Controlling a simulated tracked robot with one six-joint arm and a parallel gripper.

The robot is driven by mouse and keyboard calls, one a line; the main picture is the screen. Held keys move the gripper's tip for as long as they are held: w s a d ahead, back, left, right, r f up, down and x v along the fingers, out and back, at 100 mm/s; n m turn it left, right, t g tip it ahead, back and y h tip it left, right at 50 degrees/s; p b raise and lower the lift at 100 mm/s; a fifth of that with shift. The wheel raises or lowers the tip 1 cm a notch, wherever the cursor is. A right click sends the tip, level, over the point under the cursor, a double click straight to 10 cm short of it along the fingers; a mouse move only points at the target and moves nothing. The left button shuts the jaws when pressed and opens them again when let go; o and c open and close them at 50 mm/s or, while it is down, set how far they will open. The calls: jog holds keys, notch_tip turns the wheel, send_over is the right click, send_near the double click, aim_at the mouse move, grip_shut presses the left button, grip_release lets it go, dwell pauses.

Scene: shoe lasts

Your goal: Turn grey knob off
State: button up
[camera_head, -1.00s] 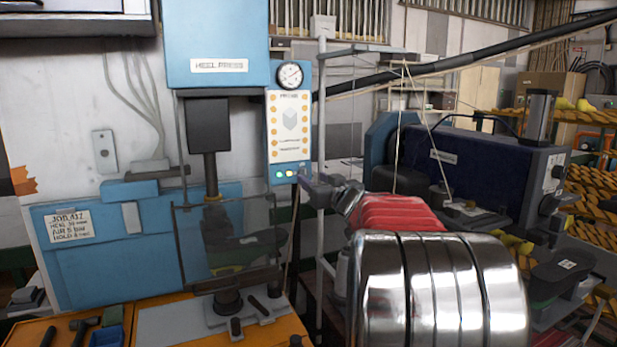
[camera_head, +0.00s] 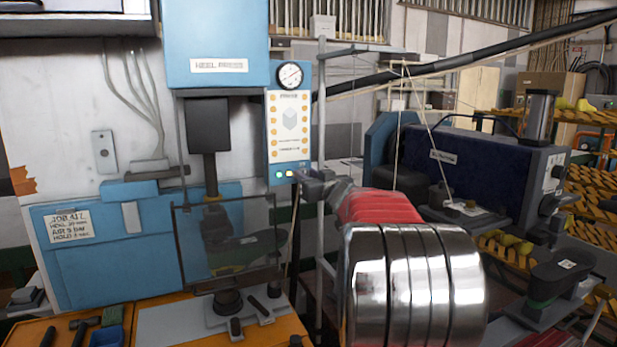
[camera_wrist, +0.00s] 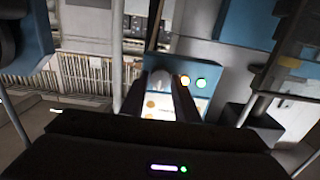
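The grey knob (camera_wrist: 160,77) shows in the wrist view on the lower part of the blue press control panel, beside a yellow and a green light. My gripper (camera_wrist: 163,80) has its two dark fingers apart, one on each side of the knob; I cannot tell whether they touch it. The gripper tip hides the knob there.
The heel press (camera_head: 217,45) stands left of my gripper, with a clear guard (camera_head: 250,220) below. A pressure gauge (camera_head: 289,75) tops the panel. A thin grey post (camera_head: 321,110) stands close to my arm. A dark blue machine (camera_head: 485,175) is at the right.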

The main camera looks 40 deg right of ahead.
jog(key=c, duration=0.6)
jog(key=shift+d, duration=0.15)
jog(key=shift+n, duration=0.5)
jog(key=n, duration=1.6)
jog(key=shift+w+a+f+n, duration=0.1)
jog(key=shift+a+f+n, duration=0.25)
jog(key=shift+f+n, duration=0.05)
